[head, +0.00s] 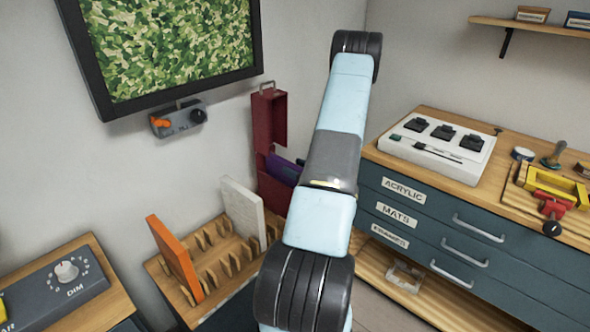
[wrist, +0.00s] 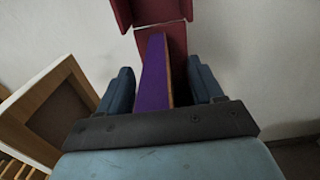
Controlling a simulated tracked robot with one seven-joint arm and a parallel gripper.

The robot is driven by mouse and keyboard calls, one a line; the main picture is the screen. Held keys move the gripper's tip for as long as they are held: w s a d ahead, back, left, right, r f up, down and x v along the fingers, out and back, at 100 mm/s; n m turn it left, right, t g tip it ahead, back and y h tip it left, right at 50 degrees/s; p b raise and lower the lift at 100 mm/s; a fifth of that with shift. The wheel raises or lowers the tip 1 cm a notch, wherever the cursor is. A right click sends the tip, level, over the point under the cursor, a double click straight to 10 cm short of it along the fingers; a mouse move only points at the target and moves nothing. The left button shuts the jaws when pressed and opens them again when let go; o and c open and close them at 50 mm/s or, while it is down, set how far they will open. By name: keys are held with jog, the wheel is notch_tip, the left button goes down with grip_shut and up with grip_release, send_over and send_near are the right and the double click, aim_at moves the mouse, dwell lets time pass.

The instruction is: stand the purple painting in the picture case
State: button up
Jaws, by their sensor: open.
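The purple painting (head: 284,168) shows at the red picture case (head: 269,118) in the head view, partly behind my arm. In the wrist view the purple painting (wrist: 153,80) is a narrow upright slab in front of the red case (wrist: 172,42). Its top edge lies between the two fingers of my gripper (wrist: 160,88). The fingers are open, with a visible gap on each side of it. The case stands on end against the wall with its lid up. The painting's lower part is hidden, so how deep it sits in the case cannot be told. My fingers are hidden in the head view.
A slotted wooden rack (head: 226,262) left of the case holds an orange canvas (head: 175,260) and a white canvas (head: 243,212). A framed canvas back (wrist: 45,112) is close to my left finger. A drawer cabinet (head: 470,230) stands to the right.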

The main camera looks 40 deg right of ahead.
jog(key=shift+s, duration=0.1)
jog(key=s+d, duration=0.1)
jog(key=s, duration=1.2)
jog(key=shift+s, duration=0.25)
